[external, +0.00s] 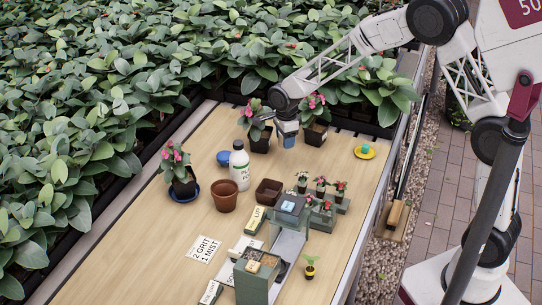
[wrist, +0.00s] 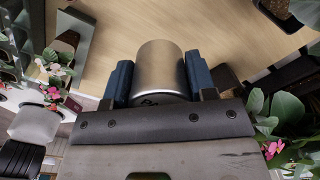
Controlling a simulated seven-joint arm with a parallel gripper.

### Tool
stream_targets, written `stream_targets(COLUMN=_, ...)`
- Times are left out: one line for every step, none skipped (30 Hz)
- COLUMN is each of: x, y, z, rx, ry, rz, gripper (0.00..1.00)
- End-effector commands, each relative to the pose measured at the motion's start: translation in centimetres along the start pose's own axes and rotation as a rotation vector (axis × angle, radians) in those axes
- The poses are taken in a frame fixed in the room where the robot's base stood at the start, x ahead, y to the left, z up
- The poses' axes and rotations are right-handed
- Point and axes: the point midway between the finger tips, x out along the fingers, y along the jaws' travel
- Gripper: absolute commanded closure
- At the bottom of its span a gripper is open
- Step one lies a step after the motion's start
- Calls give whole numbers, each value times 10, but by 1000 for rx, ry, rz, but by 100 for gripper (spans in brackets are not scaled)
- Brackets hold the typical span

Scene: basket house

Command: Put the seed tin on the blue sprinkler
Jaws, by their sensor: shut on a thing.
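My gripper (external: 287,140) is at the back of the bench, between two potted pink-flowered plants. In the wrist view my gripper (wrist: 158,82) is shut on a plain silver cylinder, the seed tin (wrist: 160,62), with a blue finger on each side. Dark lettering shows at its lower edge. In the external view the tin is mostly hidden by the fingers, and I cannot tell whether it touches the bench. A small round blue thing, apparently the blue sprinkler (external: 223,158), lies on the bench left of my gripper, beside a white bottle (external: 239,168).
Potted plants (external: 259,138) and (external: 315,133) flank my gripper closely. A yellow dish (external: 367,154) holds a green thing at right. A terracotta pot (external: 225,197), brown square pot (external: 269,191) and green-grey stand (external: 288,240) are nearer.

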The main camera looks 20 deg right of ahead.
Motion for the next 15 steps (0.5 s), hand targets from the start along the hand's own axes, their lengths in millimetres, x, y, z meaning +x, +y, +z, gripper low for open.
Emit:
stream_targets(x=-1, y=-10, z=11, rx=-1, ry=-1, rz=-1, gripper=76)
stream_targets(x=-2, y=-15, z=17, rx=-1, ry=0, rz=0, gripper=76)
stream_targets(x=-3, y=-22, z=25, rx=-2, ry=0, rz=0, gripper=76)
stream_targets(x=-4, y=-26, z=31, rx=-2, ry=0, rz=0, gripper=76)
stream_targets(x=-6, y=-31, z=38, rx=-3, ry=-1, rz=0, gripper=76)
stream_targets(x=-7, y=-37, z=46, rx=-3, ry=0, rz=1, gripper=76)
stream_targets(x=-8, y=-42, z=52, rx=-3, ry=0, rz=1, gripper=76)
stream_targets(x=-10, y=-47, z=58, rx=-3, ry=-1, rz=0, gripper=76)
stream_targets(x=-11, y=-53, z=66, rx=-2, ry=-1, rz=0, gripper=76)
stream_targets(x=-12, y=-58, z=72, rx=-2, ry=-1, rz=0, gripper=76)
stream_targets(x=-13, y=-62, z=78, rx=-3, ry=0, rz=1, gripper=76)
stream_targets(x=-14, y=-68, z=87, rx=-4, ry=-1, rz=0, gripper=76)
stream_targets(x=-14, y=-72, z=93, rx=-4, ry=0, rz=1, gripper=76)
stream_targets(x=-16, y=-76, z=100, rx=-5, ry=-1, rz=1, gripper=76)
stream_targets(x=-17, y=-81, z=108, rx=-5, ry=0, rz=2, gripper=76)
